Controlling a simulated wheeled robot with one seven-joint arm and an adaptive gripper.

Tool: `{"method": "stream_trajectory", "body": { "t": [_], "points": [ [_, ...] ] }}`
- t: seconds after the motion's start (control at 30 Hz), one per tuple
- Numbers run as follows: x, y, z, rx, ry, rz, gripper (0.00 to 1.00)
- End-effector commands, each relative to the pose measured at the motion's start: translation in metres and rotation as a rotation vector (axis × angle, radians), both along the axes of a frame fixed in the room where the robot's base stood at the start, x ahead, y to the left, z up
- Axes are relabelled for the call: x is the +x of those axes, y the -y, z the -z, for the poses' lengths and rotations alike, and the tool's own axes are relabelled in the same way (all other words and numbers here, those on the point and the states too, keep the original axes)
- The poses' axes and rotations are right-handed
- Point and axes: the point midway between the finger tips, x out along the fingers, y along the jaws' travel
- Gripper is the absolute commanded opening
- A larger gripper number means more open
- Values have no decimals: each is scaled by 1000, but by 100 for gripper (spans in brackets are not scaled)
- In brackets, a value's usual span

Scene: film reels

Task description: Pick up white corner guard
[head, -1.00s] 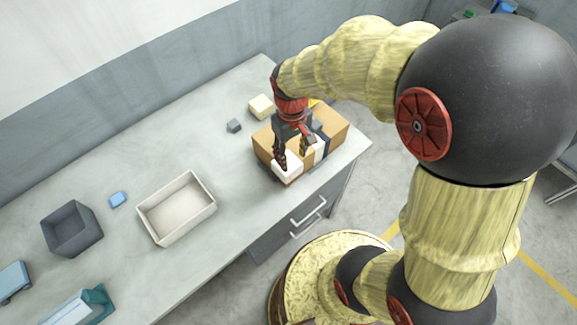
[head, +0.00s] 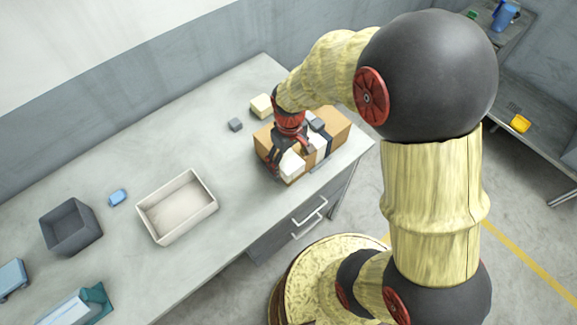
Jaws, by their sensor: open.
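A white corner guard (head: 291,165) sits on the near left corner of a brown cardboard box (head: 337,128) on the bench. My gripper (head: 285,161) is open and low over that corner, with its fingers at the two sides of the guard. I cannot tell whether the fingers touch it. The arm and fingers hide part of the box and part of the guard.
A dark strap with a grey block (head: 317,124) and a white patch lies on the box. A cream block (head: 261,106) and a small grey block (head: 236,124) lie behind it. An open beige tray (head: 177,207), dark grey bin (head: 71,228) and blue block (head: 117,197) stand left.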

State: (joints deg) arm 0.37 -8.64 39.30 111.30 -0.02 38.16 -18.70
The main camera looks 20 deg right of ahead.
Motion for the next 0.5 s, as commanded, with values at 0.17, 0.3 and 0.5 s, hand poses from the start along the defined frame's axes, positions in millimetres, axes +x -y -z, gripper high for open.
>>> {"method": "stream_trajectory", "body": {
  "t": [0.17,0.3,0.5],
  "points": [
    [1,0,-1,0,2,0,78],
    [1,0,-1,0,2,0,71],
    [1,0,-1,0,2,0,59]
  ]
}}
